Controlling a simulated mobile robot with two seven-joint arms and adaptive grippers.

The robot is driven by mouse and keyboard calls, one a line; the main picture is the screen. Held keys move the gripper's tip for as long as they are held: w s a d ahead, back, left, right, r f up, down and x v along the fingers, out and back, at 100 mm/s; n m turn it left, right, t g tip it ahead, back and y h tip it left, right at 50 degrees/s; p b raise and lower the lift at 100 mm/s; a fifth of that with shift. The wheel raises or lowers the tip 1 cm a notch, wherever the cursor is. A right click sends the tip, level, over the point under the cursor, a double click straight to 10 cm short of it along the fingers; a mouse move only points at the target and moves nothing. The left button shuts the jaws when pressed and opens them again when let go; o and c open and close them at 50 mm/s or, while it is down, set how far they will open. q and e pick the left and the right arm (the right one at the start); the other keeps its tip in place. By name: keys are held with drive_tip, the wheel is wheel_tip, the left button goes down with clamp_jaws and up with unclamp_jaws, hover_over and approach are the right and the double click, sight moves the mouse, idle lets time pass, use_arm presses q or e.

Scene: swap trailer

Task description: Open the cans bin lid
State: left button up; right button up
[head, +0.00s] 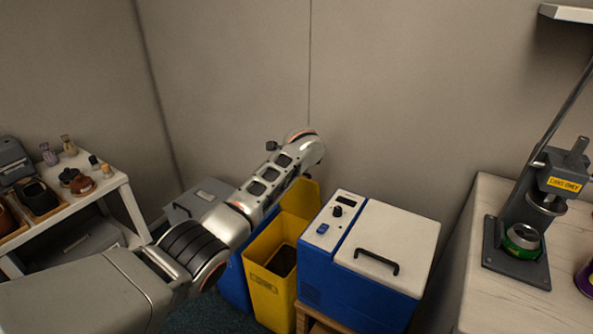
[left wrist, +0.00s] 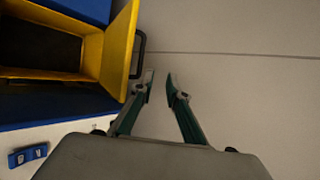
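A yellow bin (head: 262,295) stands between a blue bin and a blue-and-white box, its label too small to read. Its top is open, its dark inside shows, and its yellow lid (head: 302,197) stands raised at the back, partly behind my left arm. In the left wrist view the lid's yellow edge (left wrist: 124,50) carries a black handle (left wrist: 141,55). My left gripper (left wrist: 159,75) is open and empty, its fingers apart, with one fingertip close beside the handle; I cannot tell whether they touch. The head view hides its fingers behind my arm. My right gripper is not in view.
A blue bin (head: 233,285) with a grey lid (head: 197,198) is left of the yellow bin. The blue box with a white top (head: 395,235) is close on its right. A wall is right behind. A shelf (head: 118,180) and a counter (head: 480,225) with a can crusher flank them.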

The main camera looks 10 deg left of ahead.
use_arm(q)
drive_tip(key=s+a+f+g, duration=0.1)
drive_tip(key=s, duration=0.5)
drive_tip(key=shift+s+a+f, duration=0.15)
drive_tip(key=shift+f, duration=0.05)
